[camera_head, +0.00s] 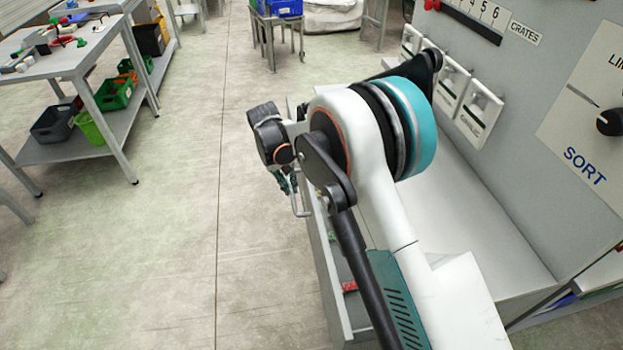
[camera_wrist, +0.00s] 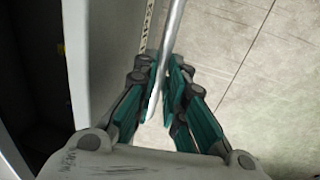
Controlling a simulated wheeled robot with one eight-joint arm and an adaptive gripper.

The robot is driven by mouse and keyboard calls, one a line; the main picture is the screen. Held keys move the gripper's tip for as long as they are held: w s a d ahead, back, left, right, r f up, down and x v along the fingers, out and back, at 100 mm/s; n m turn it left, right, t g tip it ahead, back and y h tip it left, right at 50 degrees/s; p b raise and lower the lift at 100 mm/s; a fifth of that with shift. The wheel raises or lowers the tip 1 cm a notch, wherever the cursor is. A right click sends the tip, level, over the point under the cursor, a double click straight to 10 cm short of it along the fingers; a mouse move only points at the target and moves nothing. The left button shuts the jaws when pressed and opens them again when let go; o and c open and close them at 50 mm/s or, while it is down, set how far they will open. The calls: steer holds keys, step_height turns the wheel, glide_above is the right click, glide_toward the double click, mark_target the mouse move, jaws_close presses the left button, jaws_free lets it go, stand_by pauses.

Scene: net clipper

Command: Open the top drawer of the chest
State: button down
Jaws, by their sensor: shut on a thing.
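The grey chest (camera_head: 487,222) stands on the right in the head view, partly behind my arm. Its top drawer (camera_head: 326,275) stands out from the body, and part of its inside shows beside my arm. A small red thing (camera_head: 349,287) lies inside. The drawer's metal bar handle (camera_head: 297,207) is on its outer face. My gripper (camera_head: 290,185) is at this handle, mostly hidden by my wrist. In the wrist view the bar (camera_wrist: 173,40) runs between the teal fingers of my gripper (camera_wrist: 164,88), which are shut on it. The drawer front (camera_wrist: 98,45) is just left of the fingers.
An upright panel (camera_head: 520,75) with switches and labels rises behind the chest top. A workbench (camera_head: 75,60) with green and dark bins stands at the left. The floor (camera_head: 165,240) between bench and chest is clear.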

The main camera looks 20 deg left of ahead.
steer(key=s+a, duration=0.4)
steer(key=a, duration=0.6)
steer(key=shift+s, duration=0.4)
steer(key=c, duration=1.7)
jaws_free()
steer(key=shift+o, duration=0.2)
step_height(320, 180, up, 12)
steer(key=s+a, duration=0.1)
steer(key=a, duration=0.1)
steer(key=shift+f, duration=0.15)
